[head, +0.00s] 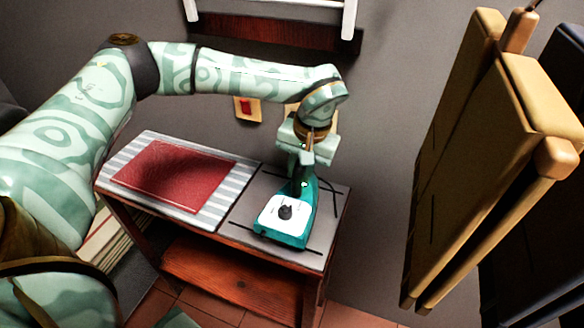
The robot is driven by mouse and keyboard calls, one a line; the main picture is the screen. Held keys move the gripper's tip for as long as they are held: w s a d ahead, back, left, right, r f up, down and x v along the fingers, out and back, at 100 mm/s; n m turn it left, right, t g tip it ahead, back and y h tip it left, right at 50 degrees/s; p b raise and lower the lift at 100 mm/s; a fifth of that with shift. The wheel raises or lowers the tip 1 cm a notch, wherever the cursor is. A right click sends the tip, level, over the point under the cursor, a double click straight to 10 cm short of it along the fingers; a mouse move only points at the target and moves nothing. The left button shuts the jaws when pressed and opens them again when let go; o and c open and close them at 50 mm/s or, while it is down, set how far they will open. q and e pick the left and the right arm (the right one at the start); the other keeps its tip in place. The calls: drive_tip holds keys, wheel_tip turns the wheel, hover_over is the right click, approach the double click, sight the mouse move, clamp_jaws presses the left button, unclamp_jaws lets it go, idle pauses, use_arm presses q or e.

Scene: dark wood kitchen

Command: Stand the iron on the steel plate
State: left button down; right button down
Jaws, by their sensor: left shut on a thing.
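The iron (293,238) is teal with a white face and a dark knob. It is at the right part of the small table, over the grey steel plate (246,213). My left gripper (304,165) reaches down from above and is shut on the iron's upper part, and hides some of it. I cannot tell whether the iron's underside touches the plate, or its exact tilt. A dark cord (334,197) shows to the right of the iron. My right gripper is not in view.
A red pad (172,177) lies on a grey-and-white striped cover (216,199) at the table's left. A wooden shelf (235,277) is below. Tall tan folded boards (480,160) stand close on the right. A wall with a red switch (246,106) is behind.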

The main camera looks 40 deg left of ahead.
sight(302, 180)
use_arm(q)
drive_tip(key=shift+w+f, duration=0.3)
drive_tip(key=shift+f, duration=0.05)
drive_tip(key=f+b, duration=0.1)
drive_tip(key=f, duration=0.2)
drive_tip(key=shift+w+f+b, duration=0.15)
drive_tip(key=shift+w+b, duration=0.05)
drive_tip(key=shift+b, duration=0.1)
drive_tip(key=shift+s+d, duration=0.1)
drive_tip(key=c, duration=1.2)
unclamp_jaws()
drive_tip(key=shift+c, duration=0.2)
wheel_tip(302, 180, up, 12)
drive_tip(key=d+p, duration=0.1)
drive_tip(key=p, duration=0.2)
drive_tip(key=shift+w+d+p, duration=0.25)
drive_tip(key=shift+d+p, duration=0.1)
drive_tip(key=shift+d, duration=0.05)
